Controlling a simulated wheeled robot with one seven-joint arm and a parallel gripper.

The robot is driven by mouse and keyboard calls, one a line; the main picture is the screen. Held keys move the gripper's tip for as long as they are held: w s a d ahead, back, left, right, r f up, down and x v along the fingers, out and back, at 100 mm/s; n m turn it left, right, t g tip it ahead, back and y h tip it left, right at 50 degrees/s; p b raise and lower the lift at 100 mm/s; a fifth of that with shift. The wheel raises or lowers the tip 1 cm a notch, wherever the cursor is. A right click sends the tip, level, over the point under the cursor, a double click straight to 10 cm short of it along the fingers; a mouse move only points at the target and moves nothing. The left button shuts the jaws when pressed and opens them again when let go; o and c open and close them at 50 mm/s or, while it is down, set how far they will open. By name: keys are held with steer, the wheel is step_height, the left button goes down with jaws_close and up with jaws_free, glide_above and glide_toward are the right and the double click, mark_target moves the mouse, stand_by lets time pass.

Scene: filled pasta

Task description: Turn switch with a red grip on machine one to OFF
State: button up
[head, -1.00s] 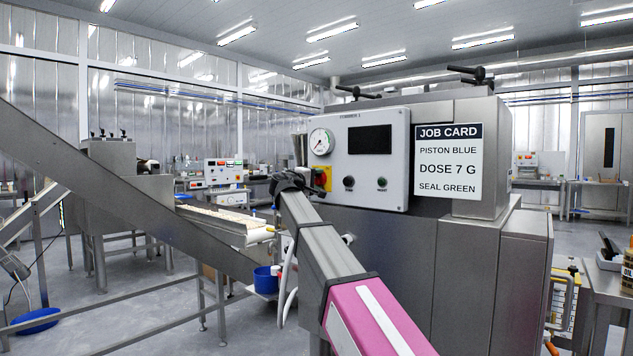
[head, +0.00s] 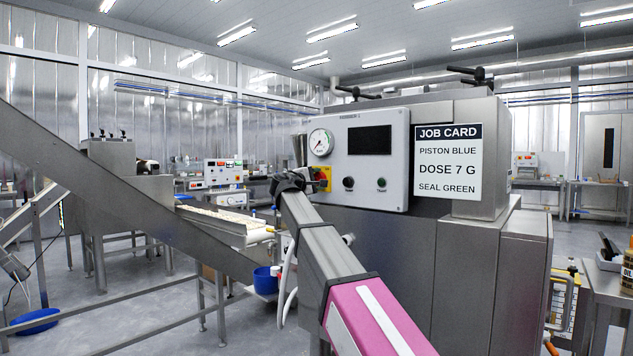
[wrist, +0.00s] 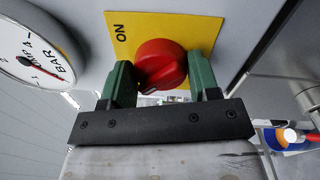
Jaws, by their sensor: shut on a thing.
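The switch with the red grip (wrist: 160,62) sits on a yellow plate (wrist: 196,32) marked ON in the wrist view. My gripper (wrist: 163,85) has its two green fingers on either side of the red grip and is shut on it. In the head view the yellow plate (head: 326,173) is at the left of the control panel (head: 396,195) of machine one (head: 450,250), and my gripper (head: 290,183) is beside it. My arm hides part of the switch there. An OFF mark is not visible.
A pressure gauge (head: 321,142) sits just above the switch and shows close by in the wrist view (wrist: 35,55). Two round knobs and a dark display (head: 369,140) are to the right. A conveyor (head: 225,222) stands left of my arm.

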steer(key=o, duration=0.9)
steer(key=shift+s+a, duration=0.1)
steer(key=shift+s, duration=0.05)
steer(key=v, duration=1)
steer(key=shift+s+a, duration=0.15)
steer(key=shift+s, duration=0.05)
